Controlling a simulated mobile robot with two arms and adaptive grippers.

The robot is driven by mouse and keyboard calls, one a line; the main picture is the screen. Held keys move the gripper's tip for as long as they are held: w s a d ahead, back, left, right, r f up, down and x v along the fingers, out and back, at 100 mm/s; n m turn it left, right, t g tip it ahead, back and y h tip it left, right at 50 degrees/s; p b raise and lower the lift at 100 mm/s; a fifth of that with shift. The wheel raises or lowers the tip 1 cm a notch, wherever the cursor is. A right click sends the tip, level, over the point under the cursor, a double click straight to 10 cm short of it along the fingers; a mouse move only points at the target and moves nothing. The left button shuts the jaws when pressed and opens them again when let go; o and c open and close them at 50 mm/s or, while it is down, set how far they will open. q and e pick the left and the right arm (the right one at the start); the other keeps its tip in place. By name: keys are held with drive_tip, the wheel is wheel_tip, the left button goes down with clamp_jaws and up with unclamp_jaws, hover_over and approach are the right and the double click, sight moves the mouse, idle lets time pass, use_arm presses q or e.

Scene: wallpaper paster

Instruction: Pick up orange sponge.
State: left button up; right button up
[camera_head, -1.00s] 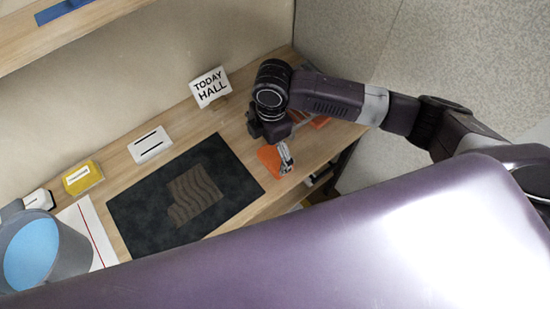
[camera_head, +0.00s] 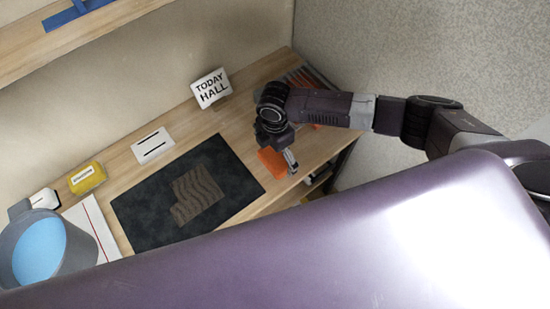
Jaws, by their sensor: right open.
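An orange sponge (camera_head: 270,163) lies on the wooden bench (camera_head: 211,121), just right of the dark mat. My right gripper (camera_head: 289,160) is directly above and at the sponge, pointing down. One metallic finger shows at the sponge's right side; the other finger is hidden. The gripper is open, and I cannot tell whether it touches the sponge. My left gripper is not in view.
A dark mat (camera_head: 225,213) with a brown wavy-patterned piece (camera_head: 198,193) lies left of the sponge. A "TODAY HALL" card (camera_head: 211,88) stands behind. A grey bucket (camera_head: 75,245) with blue content, a yellow block (camera_head: 87,178) and a white card (camera_head: 153,146) are further left.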

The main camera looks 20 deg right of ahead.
sight(275, 157)
drive_tip(key=c, duration=1.1)
drive_tip(key=shift+r, duration=0.1)
drive_tip(key=shift+c, duration=0.2)
wheel_tip(275, 157, up, 20)
drive_tip(key=b, duration=0.3)
drive_tip(key=o, duration=0.5)
drive_tip(key=shift+c, duration=0.2)
drive_tip(key=c, duration=0.6)
